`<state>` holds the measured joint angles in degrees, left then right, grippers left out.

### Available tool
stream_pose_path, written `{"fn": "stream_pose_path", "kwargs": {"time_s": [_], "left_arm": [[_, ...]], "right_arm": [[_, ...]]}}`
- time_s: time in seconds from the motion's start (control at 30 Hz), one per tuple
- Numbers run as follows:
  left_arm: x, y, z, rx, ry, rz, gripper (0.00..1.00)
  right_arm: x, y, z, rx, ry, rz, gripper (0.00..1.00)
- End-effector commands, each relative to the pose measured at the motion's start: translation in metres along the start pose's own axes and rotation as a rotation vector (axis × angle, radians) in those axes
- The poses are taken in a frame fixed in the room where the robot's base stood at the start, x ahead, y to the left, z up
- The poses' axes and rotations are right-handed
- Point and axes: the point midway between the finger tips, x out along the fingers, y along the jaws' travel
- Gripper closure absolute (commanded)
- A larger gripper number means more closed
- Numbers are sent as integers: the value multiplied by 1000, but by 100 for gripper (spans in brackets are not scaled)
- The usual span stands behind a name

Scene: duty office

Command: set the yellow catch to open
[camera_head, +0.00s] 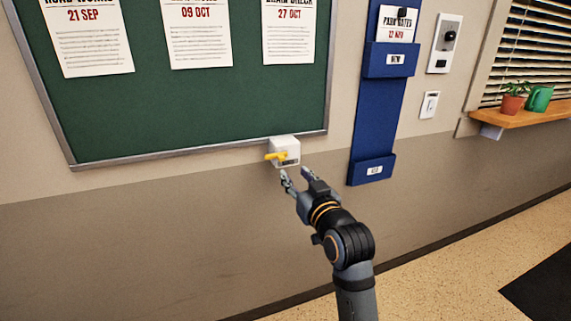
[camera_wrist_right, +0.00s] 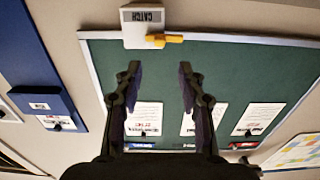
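The yellow catch (camera_head: 275,156) is a small lever on a white box (camera_head: 287,146) at the lower frame of the green board. In the head view the lever points left, roughly level. In the right wrist view, which is upside down, the yellow lever (camera_wrist_right: 164,40) points right from the white box (camera_wrist_right: 141,22), which carries a label reading CATCH. My right gripper (camera_head: 296,174) is open and empty, just below the box in the head view and apart from it. Its two fingers (camera_wrist_right: 158,76) stand wide apart in the wrist view. My left gripper is not in view.
The green notice board (camera_head: 200,105) holds several papers. To its right hang a blue pocket rack (camera_head: 376,125), a white switch (camera_head: 430,105) and a grey intercom-like panel (camera_head: 445,43). A wooden shelf (camera_head: 530,115) with a plant and green mug is at far right. The wall below the board is bare.

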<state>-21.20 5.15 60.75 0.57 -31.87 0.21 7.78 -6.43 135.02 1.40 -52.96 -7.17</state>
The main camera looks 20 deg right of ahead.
Motion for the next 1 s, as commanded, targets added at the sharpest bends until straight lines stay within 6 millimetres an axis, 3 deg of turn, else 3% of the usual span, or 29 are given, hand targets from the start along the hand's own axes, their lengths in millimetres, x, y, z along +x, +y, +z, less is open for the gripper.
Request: {"fn": "stream_pose_path", "kwargs": {"time_s": [0.2,0.4,0.8,1.0], "left_arm": [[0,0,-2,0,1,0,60],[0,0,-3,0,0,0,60],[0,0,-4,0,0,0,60],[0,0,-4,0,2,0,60]], "right_arm": [[48,0,0,-1,0,0,60],[80,0,0,-1,1,1,60],[90,0,0,-1,-1,1,62],[90,0,1,-1,-1,1,89]]}}
